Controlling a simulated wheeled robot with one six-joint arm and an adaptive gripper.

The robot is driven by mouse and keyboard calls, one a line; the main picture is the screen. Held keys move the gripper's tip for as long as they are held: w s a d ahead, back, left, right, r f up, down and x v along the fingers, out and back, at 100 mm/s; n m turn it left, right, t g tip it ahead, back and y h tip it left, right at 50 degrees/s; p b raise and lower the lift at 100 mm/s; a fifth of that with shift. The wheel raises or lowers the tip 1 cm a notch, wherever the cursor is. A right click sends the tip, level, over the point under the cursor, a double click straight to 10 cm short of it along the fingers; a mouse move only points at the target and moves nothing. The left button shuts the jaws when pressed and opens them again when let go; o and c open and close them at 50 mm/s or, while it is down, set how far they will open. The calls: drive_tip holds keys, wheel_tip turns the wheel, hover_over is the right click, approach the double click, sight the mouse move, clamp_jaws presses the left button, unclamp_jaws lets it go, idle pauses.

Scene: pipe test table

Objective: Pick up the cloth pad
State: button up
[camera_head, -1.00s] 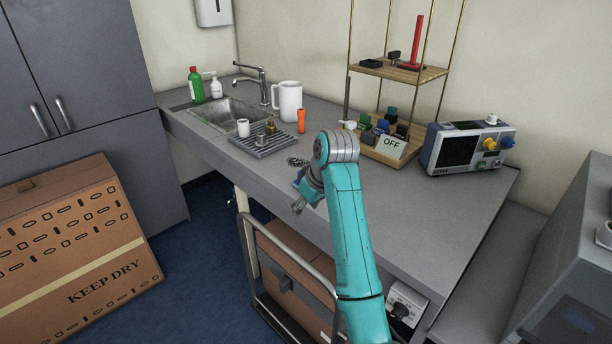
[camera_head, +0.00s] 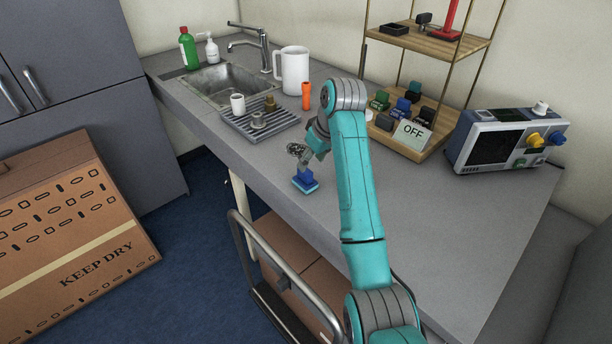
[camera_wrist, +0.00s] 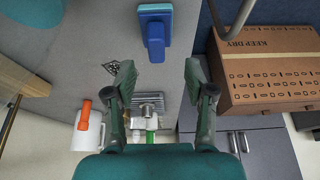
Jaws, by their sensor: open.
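A blue block with a raised handle and a lighter blue pad-like base, which looks like the cloth pad (camera_head: 305,183), sits near the front edge of the grey table. In the wrist view the pad (camera_wrist: 154,38) is at the top middle, ahead of the fingertips and roughly in line with the gap between them. My gripper (camera_wrist: 159,78) is open, with nothing between its fingers. In the head view my gripper (camera_head: 314,148) is partly hidden by my arm, just behind the pad and apart from it.
A dark patterned flat item (camera_head: 296,149) lies beside my gripper. A drying tray (camera_head: 238,126) with a white cup, a white jug (camera_head: 294,72) and an orange piece (camera_head: 306,95) stand behind. A wooden rack (camera_head: 440,42) and an instrument (camera_head: 502,140) are right. Table front right is clear.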

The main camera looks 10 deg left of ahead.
sight(305, 177)
drive_tip(key=shift+w+x, duration=0.2)
drive_tip(key=shift+x, duration=1.8)
drive_tip(key=shift+w+x, duration=0.2)
drive_tip(key=shift+x, duration=1.75)
drive_tip(key=shift+r, duration=0.1)
clamp_jaws()
